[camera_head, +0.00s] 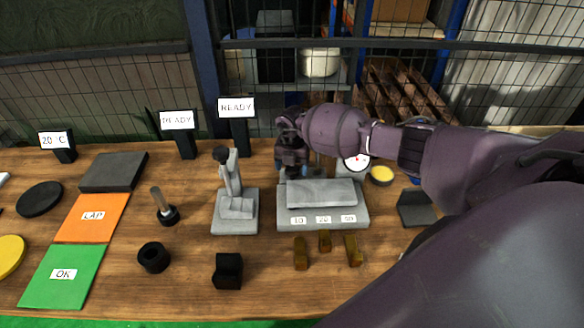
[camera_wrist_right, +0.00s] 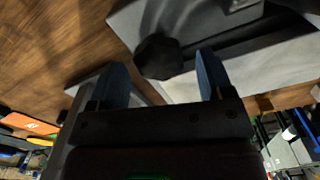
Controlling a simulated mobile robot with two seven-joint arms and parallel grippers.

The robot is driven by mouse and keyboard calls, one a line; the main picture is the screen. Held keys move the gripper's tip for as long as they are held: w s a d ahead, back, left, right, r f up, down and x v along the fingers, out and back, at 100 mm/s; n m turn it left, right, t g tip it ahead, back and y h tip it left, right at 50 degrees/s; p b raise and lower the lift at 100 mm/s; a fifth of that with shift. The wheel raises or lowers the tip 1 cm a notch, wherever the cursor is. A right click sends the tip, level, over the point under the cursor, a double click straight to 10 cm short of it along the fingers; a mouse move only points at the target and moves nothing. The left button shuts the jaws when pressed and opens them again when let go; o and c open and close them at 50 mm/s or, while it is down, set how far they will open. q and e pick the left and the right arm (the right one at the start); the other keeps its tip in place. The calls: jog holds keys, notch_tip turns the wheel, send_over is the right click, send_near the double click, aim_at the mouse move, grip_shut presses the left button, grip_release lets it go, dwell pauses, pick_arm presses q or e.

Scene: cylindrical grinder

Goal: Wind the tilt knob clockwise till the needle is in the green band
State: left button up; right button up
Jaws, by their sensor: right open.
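My right gripper (camera_head: 292,168) points down at the back left corner of a grey plate fixture (camera_head: 322,220) in the head view. In the right wrist view the gripper (camera_wrist_right: 161,64) is open, its two blue fingers on either side of a black knob (camera_wrist_right: 158,54). I cannot tell whether either finger touches the knob. In the head view the gripper hides this knob. A round white dial (camera_head: 356,162) with a red mark stands behind the fixture, partly covered by my right arm. Its needle and green band are too small to read. My left gripper is out of view.
A grey stand (camera_head: 235,212) with a black top knob is left of the fixture. Several brass blocks (camera_head: 325,242), a black ring (camera_head: 153,257) and a black block (camera_head: 228,270) lie in front. Orange (camera_head: 92,228) and green mats (camera_head: 62,283) lie left. READY signs (camera_head: 236,107) stand behind.

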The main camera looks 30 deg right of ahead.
aim_at(292, 169)
notch_tip(292, 169, up, 10)
dwell(0.4)
jog(key=shift+f, duration=0.1)
dwell(0.4)
